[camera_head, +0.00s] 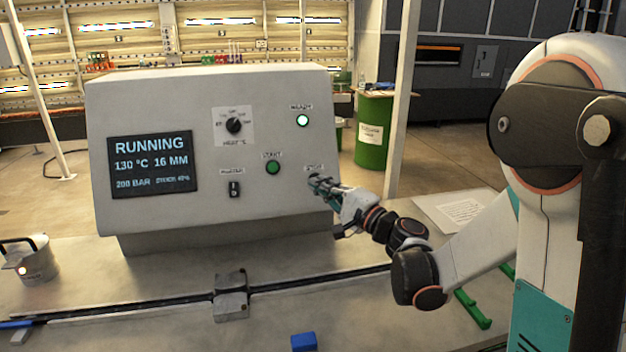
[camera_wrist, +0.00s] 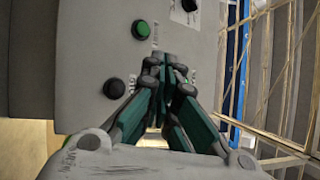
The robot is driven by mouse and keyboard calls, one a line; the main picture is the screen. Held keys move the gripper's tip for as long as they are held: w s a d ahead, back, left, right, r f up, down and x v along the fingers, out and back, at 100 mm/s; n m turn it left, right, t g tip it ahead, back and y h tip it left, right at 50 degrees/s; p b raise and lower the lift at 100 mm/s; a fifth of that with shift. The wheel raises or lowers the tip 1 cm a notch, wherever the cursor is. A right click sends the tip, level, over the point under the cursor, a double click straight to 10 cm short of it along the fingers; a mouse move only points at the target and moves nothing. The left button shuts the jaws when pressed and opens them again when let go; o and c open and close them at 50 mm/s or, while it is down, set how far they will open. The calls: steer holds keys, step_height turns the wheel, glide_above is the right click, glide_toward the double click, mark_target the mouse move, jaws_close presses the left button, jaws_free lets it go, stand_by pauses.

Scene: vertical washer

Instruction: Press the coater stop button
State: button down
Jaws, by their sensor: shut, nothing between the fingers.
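The control panel (camera_head: 210,80) is a pale slanted box. Its screen (camera_head: 152,163) reads RUNNING, 130 °C, 16 MM. My gripper (camera_head: 317,183) is shut and empty at the panel's lower right, just under the STOP label. In the head view it hides the stop button. In the wrist view, a round dark button (camera_wrist: 114,88), apparently the stop button, shows clear to the left of my fingers (camera_wrist: 161,60). I cannot tell whether my fingertips touch the panel. The green start button (camera_head: 273,167) is left of my gripper; it also shows in the wrist view (camera_wrist: 141,29).
A lit indicator (camera_head: 302,120) is above my gripper, and a black heater knob (camera_head: 234,125) and a small switch (camera_head: 234,189) are to its left. A rail with a grey block (camera_head: 230,296) crosses the table in front. A blue block (camera_head: 303,342) lies near the front edge.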

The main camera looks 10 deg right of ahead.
steer(key=shift+w+d+m+t, duration=0.3)
steer(key=shift+w+d+m, duration=0.1)
steer(key=shift+d, duration=0.15)
steer(key=w+f+b, duration=0.2)
steer(key=w+f, duration=0.2)
steer(key=w, duration=0.3)
steer(key=shift+w, duration=0.35)
steer(key=shift+w+b, duration=0.1)
steer(key=shift+b, duration=0.2)
stand_by(1.1)
steer(key=shift+w+f, duration=0.15)
steer(key=shift+w, duration=0.15)
steer(key=shift+w+f+b, duration=0.25)
steer(key=shift+w+b, duration=0.2)
stand_by(0.9)
steer(key=shift+s, duration=0.1)
steer(key=shift+s+r, duration=0.4)
steer(key=shift+s, duration=0.35)
